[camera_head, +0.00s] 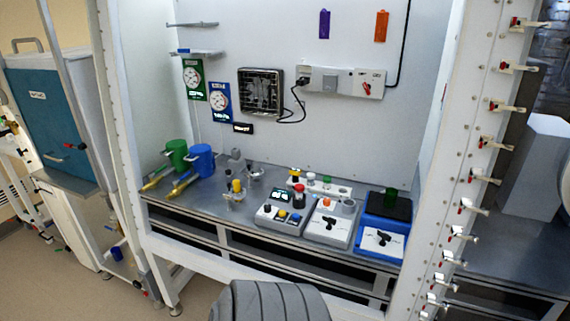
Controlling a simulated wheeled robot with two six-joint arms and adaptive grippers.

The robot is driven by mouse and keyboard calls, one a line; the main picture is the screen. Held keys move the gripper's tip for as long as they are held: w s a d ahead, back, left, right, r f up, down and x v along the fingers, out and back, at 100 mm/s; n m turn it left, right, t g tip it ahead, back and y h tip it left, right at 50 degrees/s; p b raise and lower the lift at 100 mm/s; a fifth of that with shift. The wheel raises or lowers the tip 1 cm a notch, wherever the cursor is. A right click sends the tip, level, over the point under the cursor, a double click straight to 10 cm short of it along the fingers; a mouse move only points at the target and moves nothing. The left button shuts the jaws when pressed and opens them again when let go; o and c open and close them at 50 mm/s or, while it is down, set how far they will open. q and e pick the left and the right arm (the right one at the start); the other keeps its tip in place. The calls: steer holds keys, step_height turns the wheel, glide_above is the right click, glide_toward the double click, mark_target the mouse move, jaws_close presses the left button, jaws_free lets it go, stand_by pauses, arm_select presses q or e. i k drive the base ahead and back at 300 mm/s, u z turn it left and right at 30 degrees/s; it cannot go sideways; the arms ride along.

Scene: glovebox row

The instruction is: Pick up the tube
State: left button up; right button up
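Several small capped, tube-like items stand on the grey bench inside the enclosure. A yellow-capped one (236,186) stands in a small holder left of centre. A red-topped dark one (300,194) stands among the white devices, and a small green-topped item (327,181) is on the white strip behind it. They are too small for me to tell which is the tube. Neither of my grippers is in view.
The bench (215,205) also holds a green canister (177,150), a blue canister (201,158), a white button box (282,217), a white device (330,229) and a blue device (371,226). A white post (448,150) with red-handled clamps stands at right. A ribbed grey shape covers the bottom centre.

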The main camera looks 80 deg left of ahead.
mark_target(299, 188)
steer(key=u, duration=0.8)
steer(key=i, duration=0.8)
steer(key=u, duration=0.9)
steer(key=i, duration=0.25)
steer(key=u, duration=0.2)
